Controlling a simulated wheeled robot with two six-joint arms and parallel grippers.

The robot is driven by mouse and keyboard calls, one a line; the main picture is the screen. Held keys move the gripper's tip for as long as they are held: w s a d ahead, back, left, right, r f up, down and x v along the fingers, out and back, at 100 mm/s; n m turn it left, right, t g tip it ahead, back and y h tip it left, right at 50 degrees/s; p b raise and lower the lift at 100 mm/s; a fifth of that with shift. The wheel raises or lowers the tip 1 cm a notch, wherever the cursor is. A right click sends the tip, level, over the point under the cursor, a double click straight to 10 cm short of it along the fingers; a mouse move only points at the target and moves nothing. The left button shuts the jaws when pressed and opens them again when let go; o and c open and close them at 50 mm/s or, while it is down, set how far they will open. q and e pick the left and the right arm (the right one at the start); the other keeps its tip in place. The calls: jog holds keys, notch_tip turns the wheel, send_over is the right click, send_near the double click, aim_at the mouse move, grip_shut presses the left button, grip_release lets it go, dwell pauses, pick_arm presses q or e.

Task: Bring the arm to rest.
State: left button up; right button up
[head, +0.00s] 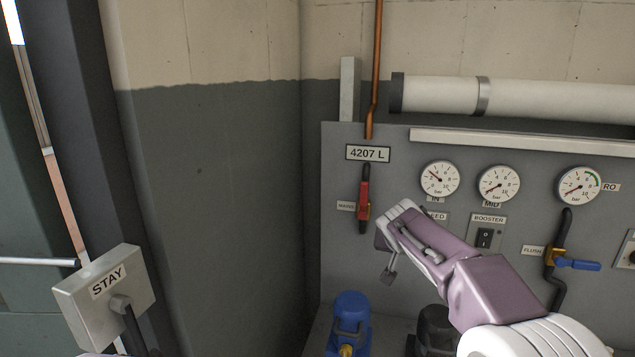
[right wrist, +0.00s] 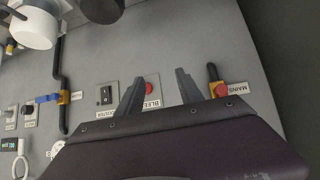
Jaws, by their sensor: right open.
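My right arm comes in from the lower right in the head view, and its gripper (head: 389,264) is in front of the grey panel (head: 345,270), below and right of the red mains valve handle (head: 364,193). In the right wrist view the gripper (right wrist: 158,76) has its two fingers apart with nothing held between them. The red bleed button (right wrist: 149,88) shows between the fingers, on the panel behind. I cannot tell the gap to the panel. My left gripper is not in view.
The panel carries several gauges (head: 439,180), a booster switch (head: 485,238) and a blue flush handle (head: 578,264). A blue pump (head: 349,318) stands below. A box marked STAY (head: 105,292) is at the lower left. Bare wall (head: 215,200) lies between.

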jog(key=s+a+f+n+g+y, duration=0.2)
jog(key=s+f+g, duration=0.2)
jog(key=s+f, duration=0.9)
jog(key=s+a+f+n+g+y, duration=0.1)
jog(key=s+f+n+g+y, duration=0.1)
jog(key=s+f, duration=1)
jog(key=s+g, duration=0.1)
jog(key=s, duration=0.3)
jog(key=shift+s+a+f+g, duration=0.15)
jog(key=shift+a+f+g, duration=0.2)
jog(key=shift+g, duration=0.05)
